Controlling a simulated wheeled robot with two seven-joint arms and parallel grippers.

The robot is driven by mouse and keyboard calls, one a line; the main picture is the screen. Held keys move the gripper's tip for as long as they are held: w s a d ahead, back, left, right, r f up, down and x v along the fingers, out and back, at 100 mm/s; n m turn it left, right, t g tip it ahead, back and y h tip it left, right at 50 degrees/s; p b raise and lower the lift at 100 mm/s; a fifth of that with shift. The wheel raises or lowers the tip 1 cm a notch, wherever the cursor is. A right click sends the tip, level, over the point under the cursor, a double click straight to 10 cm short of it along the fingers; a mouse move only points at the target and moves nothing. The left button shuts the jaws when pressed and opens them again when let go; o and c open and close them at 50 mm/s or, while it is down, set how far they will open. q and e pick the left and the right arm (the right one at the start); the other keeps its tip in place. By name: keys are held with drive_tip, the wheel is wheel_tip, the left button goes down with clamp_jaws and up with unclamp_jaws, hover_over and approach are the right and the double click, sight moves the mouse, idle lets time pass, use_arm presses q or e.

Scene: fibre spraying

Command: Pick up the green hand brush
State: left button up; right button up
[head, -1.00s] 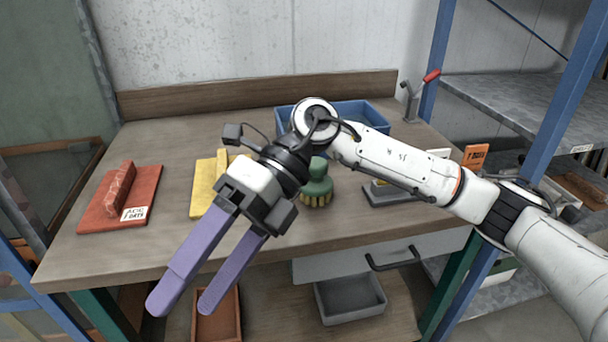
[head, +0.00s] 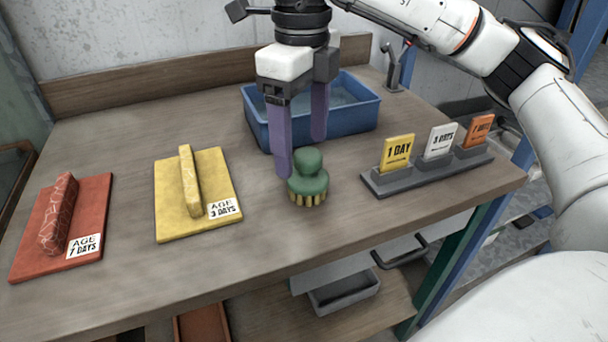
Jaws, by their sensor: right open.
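The green hand brush (head: 308,178) stands upright on the wooden workbench, its tan bristles down and its rounded knob up. My right gripper (head: 300,158) points downward with its two purple fingers apart and nothing between them. The nearer finger's tip is just left of the brush's knob and overlaps its edge in the picture; I cannot tell whether they touch. The other finger is behind the brush, in front of the blue tub. My left gripper is not in view.
A blue tub of water (head: 358,118) stands behind the brush. A rack with day cards (head: 430,174) is at the right. A yellow board (head: 170,205) and a red board (head: 92,208) lie at the left. Bare bench (head: 265,245) lies in front of the brush.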

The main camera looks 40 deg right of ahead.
sight(308, 175)
drive_tip(key=f, duration=0.7)
drive_tip(key=shift+s+d, duration=0.25)
drive_tip(key=shift+s, duration=0.1)
drive_tip(key=c, duration=1.1)
wheel_tip(308, 175, up, 10)
drive_tip(key=shift+r+p, duration=0.1)
drive_tip(key=shift+p, duration=0.2)
drive_tip(key=shift+c, duration=0.4)
drive_tip(key=o, duration=0.6)
drive_tip(key=shift+c, duration=0.2)
drive_tip(key=c, duration=0.4)
